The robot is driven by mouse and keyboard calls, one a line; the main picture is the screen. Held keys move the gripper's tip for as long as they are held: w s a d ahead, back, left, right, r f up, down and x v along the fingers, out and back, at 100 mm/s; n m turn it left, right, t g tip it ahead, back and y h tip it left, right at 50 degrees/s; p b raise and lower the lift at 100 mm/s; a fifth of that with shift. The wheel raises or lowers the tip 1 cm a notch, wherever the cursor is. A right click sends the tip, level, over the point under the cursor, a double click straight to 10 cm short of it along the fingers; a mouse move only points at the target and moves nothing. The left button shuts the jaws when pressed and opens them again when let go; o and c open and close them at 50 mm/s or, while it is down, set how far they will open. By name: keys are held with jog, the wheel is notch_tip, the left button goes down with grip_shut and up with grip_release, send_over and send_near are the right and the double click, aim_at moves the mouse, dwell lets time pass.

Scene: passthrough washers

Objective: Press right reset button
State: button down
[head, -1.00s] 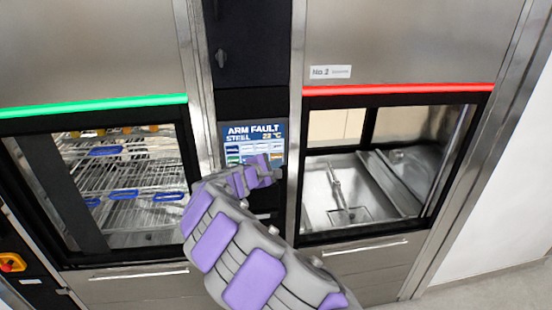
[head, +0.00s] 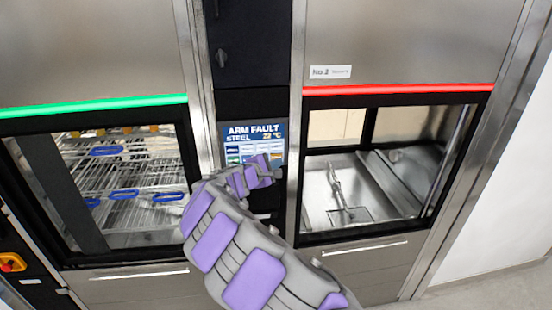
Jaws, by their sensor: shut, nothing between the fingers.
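The control panel screen (head: 252,133) between the two washers reads "ARM FAULT", "STEEL" and a temperature, with rows of small coloured buttons below. My gripper (head: 276,173) is shut and empty. It is in front of the lower right part of the screen, beside the right washer's frame. It hides part of the bottom rows, and I cannot tell whether it touches the panel. I cannot make out a separate reset button; a small orange patch (head: 279,157) shows just above the fingertips.
The left washer has a green light strip (head: 95,106) and racks with blue-handled items. The right washer, labelled No 2 (head: 330,72), has a red light strip (head: 400,89) and an inner arm over a basin. An orange-yellow switch (head: 12,262) is at the far left.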

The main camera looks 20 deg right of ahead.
jog(key=shift+w, duration=0.15)
jog(key=shift+w+d+r, duration=0.1)
jog(key=shift+w+d, duration=0.1)
jog(key=shift+w, duration=0.3)
dwell(0.8)
jog(key=shift+s, duration=0.1)
jog(key=shift+s+a+b, duration=0.15)
jog(key=shift+s+b, duration=0.15)
jog(key=shift+s+a, duration=0.1)
jog(key=shift+s, duration=0.2)
jog(key=s+b, duration=0.1)
jog(key=s, duration=0.1)
jog(key=s+a, duration=0.1)
jog(key=s, duration=0.1)
jog(key=shift+s+a+b, duration=0.15)
jog(key=shift+s+b, duration=0.25)
